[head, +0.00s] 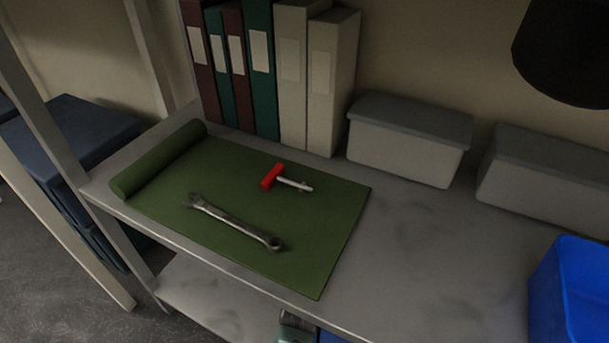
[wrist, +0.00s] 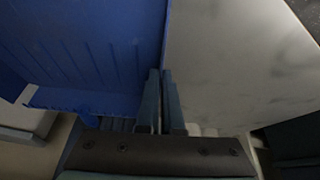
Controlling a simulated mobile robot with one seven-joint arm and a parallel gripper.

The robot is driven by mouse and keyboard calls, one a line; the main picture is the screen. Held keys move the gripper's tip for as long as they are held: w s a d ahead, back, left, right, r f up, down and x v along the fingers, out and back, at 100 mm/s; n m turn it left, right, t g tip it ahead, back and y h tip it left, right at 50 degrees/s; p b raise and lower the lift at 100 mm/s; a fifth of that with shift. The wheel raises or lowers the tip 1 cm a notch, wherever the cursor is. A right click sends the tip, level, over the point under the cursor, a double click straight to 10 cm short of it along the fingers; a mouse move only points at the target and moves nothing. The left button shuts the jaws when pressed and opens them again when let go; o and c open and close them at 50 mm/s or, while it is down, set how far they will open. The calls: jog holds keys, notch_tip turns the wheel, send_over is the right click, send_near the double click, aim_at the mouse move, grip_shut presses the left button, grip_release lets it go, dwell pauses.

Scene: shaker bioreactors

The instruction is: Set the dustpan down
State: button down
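A blue ribbed surface (wrist: 85,40) fills the upper left of the wrist view, right beside the fingertips.
A grey shelf top (head: 410,265) carries a green mat (head: 180,175) with a wrench (head: 232,221) and a red-handled tool (head: 272,177). Binders (head: 262,70) and lidded boxes (head: 405,150) line the back. The shelf between mat and bin is clear.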

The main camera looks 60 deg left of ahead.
jog(key=shift+f, duration=0.5)
jog(key=shift+r, duration=0.15)
jog(key=c, duration=1.4)
grip_release()
jog(key=shift+f, duration=0.2)
jog(key=o, duration=0.3)
jog(key=p+v, duration=0.5)
jog(key=v, duration=0.2)
jog(key=shift+r+p, duration=0.1)
jog(key=shift+p, duration=0.2)
jog(key=shift+s+d+r, duration=0.1)
jog(key=shift+r, duration=0.2)
